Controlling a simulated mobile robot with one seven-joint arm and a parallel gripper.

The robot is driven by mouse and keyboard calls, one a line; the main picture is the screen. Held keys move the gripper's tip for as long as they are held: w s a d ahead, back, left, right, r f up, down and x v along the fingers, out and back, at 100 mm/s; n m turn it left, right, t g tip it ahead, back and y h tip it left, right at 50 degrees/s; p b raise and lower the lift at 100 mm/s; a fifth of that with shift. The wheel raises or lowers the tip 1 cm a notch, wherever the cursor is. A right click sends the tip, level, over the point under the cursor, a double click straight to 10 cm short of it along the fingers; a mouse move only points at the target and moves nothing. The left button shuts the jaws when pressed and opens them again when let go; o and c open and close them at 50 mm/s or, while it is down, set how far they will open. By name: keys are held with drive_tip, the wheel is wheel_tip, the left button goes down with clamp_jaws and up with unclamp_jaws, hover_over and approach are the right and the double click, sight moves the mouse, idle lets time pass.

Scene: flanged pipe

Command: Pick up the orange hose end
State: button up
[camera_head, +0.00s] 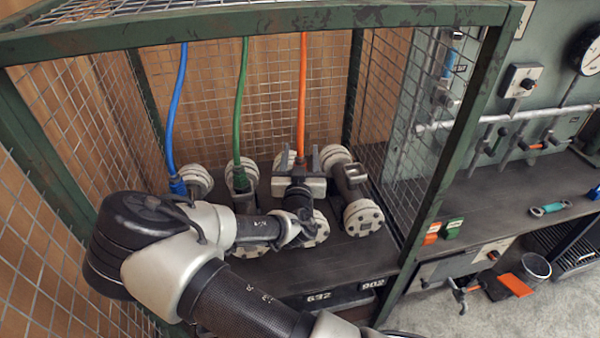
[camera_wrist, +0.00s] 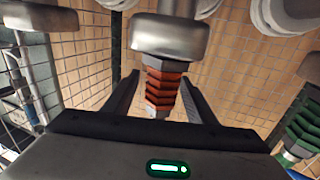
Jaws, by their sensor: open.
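The orange hose (camera_head: 302,90) hangs straight down inside the mesh cage to the pipe fittings. In the head view its lower end is largely hidden behind my gripper (camera_head: 300,160). In the wrist view the ribbed orange hose end (camera_wrist: 165,88) meets a grey metal fitting (camera_wrist: 168,37). My gripper (camera_wrist: 160,80) is open, with one dark finger on each side of the hose end. I see space between the fingers and the hose end; whether either finger touches it I cannot tell.
A green hose (camera_head: 240,105) and a blue hose (camera_head: 176,115) hang to the left. A ribbed green end (camera_wrist: 303,130) shows at right in the wrist view. Flanged pipes (camera_head: 363,217) stand close around. The green cage frame (camera_head: 445,165) borders the space.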

clamp_jaws()
drive_tip(key=shift+r, duration=0.15)
wheel_tip(320, 180, up, 14)
drive_tip(key=p, duration=0.5)
drive_tip(key=shift+r, duration=0.2)
idle(0.6)
drive_tip(key=shift+f, duration=0.1)
